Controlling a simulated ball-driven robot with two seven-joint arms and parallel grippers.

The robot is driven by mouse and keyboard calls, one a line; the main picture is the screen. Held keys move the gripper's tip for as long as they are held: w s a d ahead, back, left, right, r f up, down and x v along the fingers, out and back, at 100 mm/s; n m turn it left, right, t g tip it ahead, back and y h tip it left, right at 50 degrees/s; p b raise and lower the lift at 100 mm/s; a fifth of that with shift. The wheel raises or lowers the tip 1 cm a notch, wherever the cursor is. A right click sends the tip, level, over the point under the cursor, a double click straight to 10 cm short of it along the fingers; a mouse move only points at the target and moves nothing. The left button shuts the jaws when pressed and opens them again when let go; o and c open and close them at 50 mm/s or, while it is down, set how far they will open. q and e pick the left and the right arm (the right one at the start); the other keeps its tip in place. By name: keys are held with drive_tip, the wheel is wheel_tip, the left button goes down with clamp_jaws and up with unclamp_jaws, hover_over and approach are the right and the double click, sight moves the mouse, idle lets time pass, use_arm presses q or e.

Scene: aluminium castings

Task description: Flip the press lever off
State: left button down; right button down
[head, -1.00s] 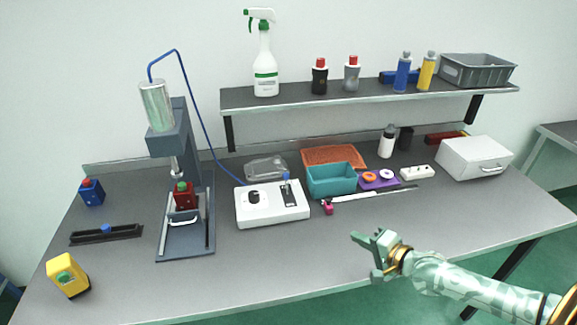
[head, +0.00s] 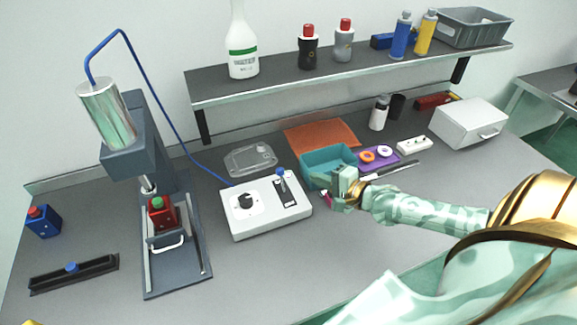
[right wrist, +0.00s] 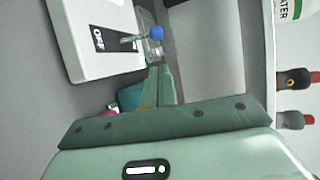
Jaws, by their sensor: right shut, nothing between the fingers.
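The press lever (head: 281,178) is a thin stick with a blue knob, on a black plate on the white control box (head: 245,222). It also shows in the right wrist view (right wrist: 128,32); its knob is at the end away from the plate's "OFF" word. The press (head: 128,150) stands to the left, joined to the box by a blue hose. My right gripper (head: 338,182) is shut and empty, right of the box and apart from the lever. In the right wrist view its fingers (right wrist: 158,88) point toward the lever. My left gripper is not in view.
A teal bin (head: 318,165) is right behind my right gripper. A shelf (head: 285,81) with bottles overhangs the back. The table in front of the box is clear.

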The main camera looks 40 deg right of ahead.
sight(282, 180)
drive_tip(key=b+x, duration=0.2)
drive_tip(key=x, duration=0.7)
drive_tip(key=shift+d+f+b, duration=0.1)
drive_tip(key=shift+b, duration=0.2)
drive_tip(key=shift+w+f, duration=0.1)
drive_tip(key=shift+w, duration=0.45)
drive_tip(key=shift+a, duration=0.25)
